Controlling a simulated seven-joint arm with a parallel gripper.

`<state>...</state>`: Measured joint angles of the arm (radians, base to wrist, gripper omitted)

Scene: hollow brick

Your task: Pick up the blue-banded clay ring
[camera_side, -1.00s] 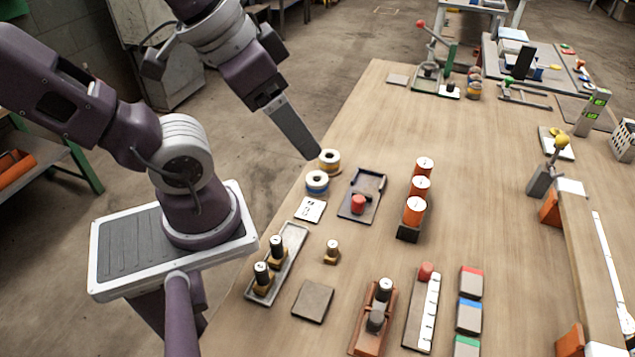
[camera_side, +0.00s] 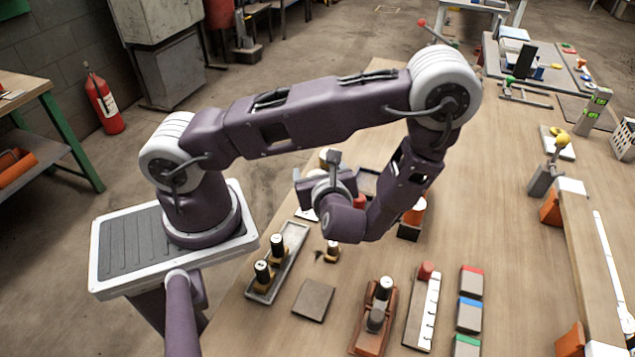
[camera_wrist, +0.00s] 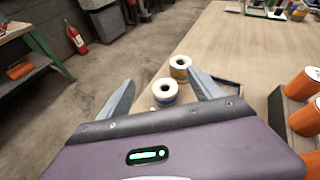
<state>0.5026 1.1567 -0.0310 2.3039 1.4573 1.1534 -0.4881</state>
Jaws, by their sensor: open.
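The blue-banded clay ring (camera_wrist: 164,92) is whitish with a dark hole and a blue band. In the wrist view it appears between the two fingers of my gripper (camera_wrist: 160,77), closer to the right finger. My gripper is open and empty, and the ring looks to be beyond the fingers; I cannot tell how far. A similar yellow-banded ring (camera_wrist: 180,66) stands just behind it. A bit of the yellow-banded ring (camera_side: 324,156) shows there.
Orange cylinders (camera_wrist: 303,84) stand in a dark holder to the right. A dark tray (camera_wrist: 229,84) lies right of the rings. The table edge is left of the rings.

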